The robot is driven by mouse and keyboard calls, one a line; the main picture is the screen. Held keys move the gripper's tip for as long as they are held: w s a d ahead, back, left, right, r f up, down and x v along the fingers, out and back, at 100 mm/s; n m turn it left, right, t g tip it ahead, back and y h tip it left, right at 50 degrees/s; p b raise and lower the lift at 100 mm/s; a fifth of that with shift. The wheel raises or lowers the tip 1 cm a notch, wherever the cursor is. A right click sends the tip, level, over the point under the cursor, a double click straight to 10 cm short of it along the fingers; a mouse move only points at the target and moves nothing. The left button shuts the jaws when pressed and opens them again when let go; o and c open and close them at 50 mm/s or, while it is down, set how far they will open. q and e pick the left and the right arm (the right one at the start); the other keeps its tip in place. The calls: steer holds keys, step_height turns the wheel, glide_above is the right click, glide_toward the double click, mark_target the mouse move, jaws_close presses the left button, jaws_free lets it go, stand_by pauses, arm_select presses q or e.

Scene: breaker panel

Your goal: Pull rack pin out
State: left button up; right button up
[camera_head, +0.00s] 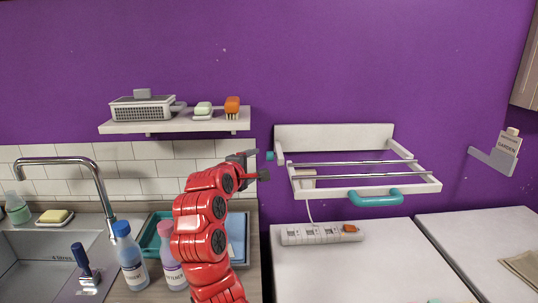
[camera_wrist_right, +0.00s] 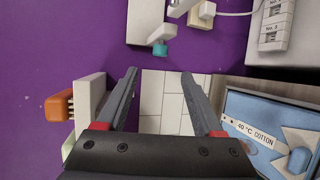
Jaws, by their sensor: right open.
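The white wall rack (camera_head: 335,192) with metal bars hangs on the purple wall at centre right. A small teal knob, which looks like the rack pin (camera_head: 270,155), sticks out at the rack's left end. The pin also shows in the right wrist view (camera_wrist_right: 160,48), on a white bracket. My right gripper (camera_head: 262,164) is open and empty beside the rack's left end. In the wrist view its fingers (camera_wrist_right: 160,73) point toward the teal knob, which lies just beyond the tips and roughly between them. My left gripper is not in view.
A shelf (camera_head: 175,127) with a grey radio-like box, soap and an orange brush (camera_head: 232,107) is left of the gripper. A teal handle (camera_head: 376,199) is on the rack's front. A power strip (camera_head: 320,234) lies below. Bottles (camera_head: 130,262) and the sink are lower left.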

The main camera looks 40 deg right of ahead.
mark_target(268, 157)
steer(key=p+x, duration=0.2)
steer(key=x, duration=1.1)
steer(key=shift+w+d+f, duration=0.2)
steer(key=shift+w+d, duration=0.05)
steer(key=shift+c, duration=0.3)
jaws_close()
